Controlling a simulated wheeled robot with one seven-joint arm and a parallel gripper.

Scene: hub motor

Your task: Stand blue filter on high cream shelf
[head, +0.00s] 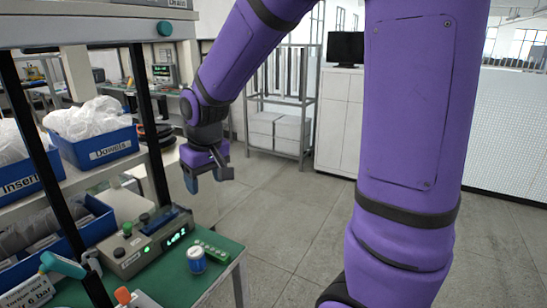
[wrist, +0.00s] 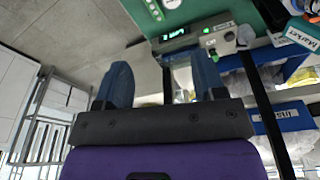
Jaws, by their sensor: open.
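The blue filter (head: 196,260) is a small blue cylinder with a pale band, standing on the green bench top (head: 178,288) in the head view. I cannot make it out in the wrist view. The high cream shelf (head: 85,32) crosses the upper left of the head view; only its front part shows. My gripper (head: 209,178) hangs in the air above and beyond the filter, clear of it and lower than the shelf. In the wrist view its two blue fingers (wrist: 160,70) are wide apart with nothing held between them.
A control box with a lit display (head: 145,240) and a green strip (head: 211,250) are near the filter. Blue bins (head: 97,150) with bagged parts fill the middle shelf. Black rack posts (head: 148,130) stand at the left. The floor beyond the bench is clear.

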